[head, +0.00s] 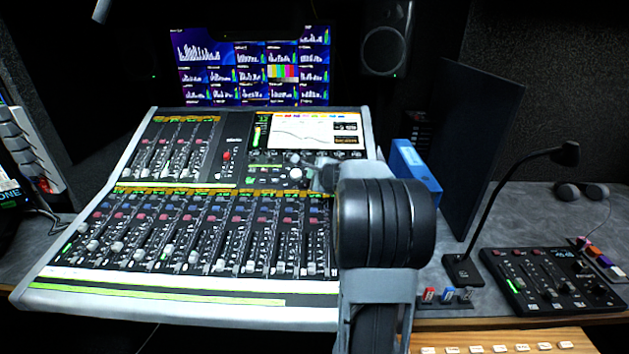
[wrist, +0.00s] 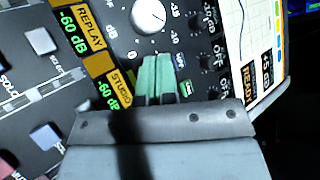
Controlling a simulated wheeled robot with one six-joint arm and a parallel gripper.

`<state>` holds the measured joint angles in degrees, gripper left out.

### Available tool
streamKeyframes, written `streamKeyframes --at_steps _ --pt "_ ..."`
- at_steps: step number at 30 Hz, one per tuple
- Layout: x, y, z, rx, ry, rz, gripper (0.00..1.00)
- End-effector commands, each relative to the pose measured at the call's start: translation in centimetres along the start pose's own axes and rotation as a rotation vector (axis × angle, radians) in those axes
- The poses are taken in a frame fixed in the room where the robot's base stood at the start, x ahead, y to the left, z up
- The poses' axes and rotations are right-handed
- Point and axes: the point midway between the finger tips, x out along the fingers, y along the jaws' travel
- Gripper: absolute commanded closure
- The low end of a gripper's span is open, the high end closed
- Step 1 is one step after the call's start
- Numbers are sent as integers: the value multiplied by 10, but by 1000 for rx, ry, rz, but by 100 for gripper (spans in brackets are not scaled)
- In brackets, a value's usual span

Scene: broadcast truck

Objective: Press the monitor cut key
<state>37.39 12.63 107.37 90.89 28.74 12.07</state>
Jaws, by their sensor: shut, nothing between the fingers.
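The mixing console (head: 190,295) fills the middle of the head view. My gripper (wrist: 156,60) is shut and empty, with its green fingertips low over the console's control panel, just below a white knob (wrist: 148,15) in the wrist view. A small green-lit key (wrist: 186,88) shows just right of the fingers. I cannot read which key is the monitor cut key, and the fingers hide part of the panel. Whether the tips touch the panel is unclear. In the head view my gripper (head: 322,174) is small and partly hidden by my arm, right of the white knob (head: 294,173).
The console screen (head: 317,131) stands just behind the gripper; its edge also shows at right in the wrist view. Fader rows lie in front and left. A blue binder (head: 415,165), a dark upright panel (head: 480,145), a gooseneck microphone (head: 500,210) and a small control box (head: 550,280) stand to the right.

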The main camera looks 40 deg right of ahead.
Motion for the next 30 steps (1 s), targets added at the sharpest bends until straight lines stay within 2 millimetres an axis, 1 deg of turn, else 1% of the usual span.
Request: streamKeyframes --at_steps 3,13,17,23,30 --pt "-4 -3 3 0 0 0 100" --pt "-4 -3 3 0 0 0 100" --pt "-8 -6 6 -1 0 -1 100" --pt "-19 -16 14 -1 0 -1 100" --pt "-37 -29 27 -2 0 -1 100"
